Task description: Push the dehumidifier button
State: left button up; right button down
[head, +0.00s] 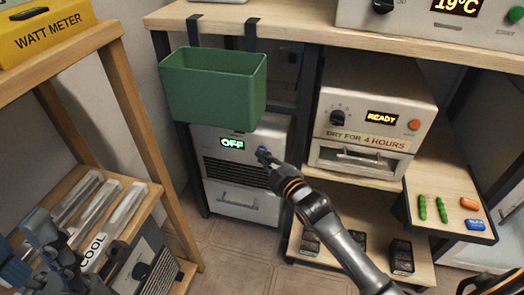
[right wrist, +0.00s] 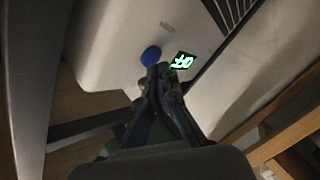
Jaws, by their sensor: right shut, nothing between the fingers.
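The dehumidifier (head: 240,196) is a pale box with a dark vent grille, standing on the floor below a green bin. Its lit display (head: 232,143) reads OFF, and the display also shows in the right wrist view (right wrist: 183,61). In that view a round blue button (right wrist: 150,55) sits beside the display. My right gripper (head: 263,154) is shut and empty, with its tips (right wrist: 158,72) at the button's lower edge. I cannot tell whether they touch it. In the head view the gripper covers the button area. My left gripper (head: 40,228) is at the lower left, its fingers unclear.
The green bin (head: 213,90) hangs just above the dehumidifier. An oven-like box (head: 372,120) reading READY stands to the right, with a tray (head: 452,222) of green, orange and blue pieces beside it. A wooden rack (head: 135,110) stands at the left.

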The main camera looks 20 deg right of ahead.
jog(key=shift+w+d, duration=0.1)
jog(key=shift+w, duration=0.05)
jog(key=shift+w+d, duration=0.2)
jog(key=shift+w, duration=0.05)
dwell(0.5)
jog(key=shift+s+a+r+p, duration=0.1)
jog(key=shift+s+a+p, duration=0.2)
jog(key=shift+p, duration=0.45)
jog(key=shift+s, duration=0.1)
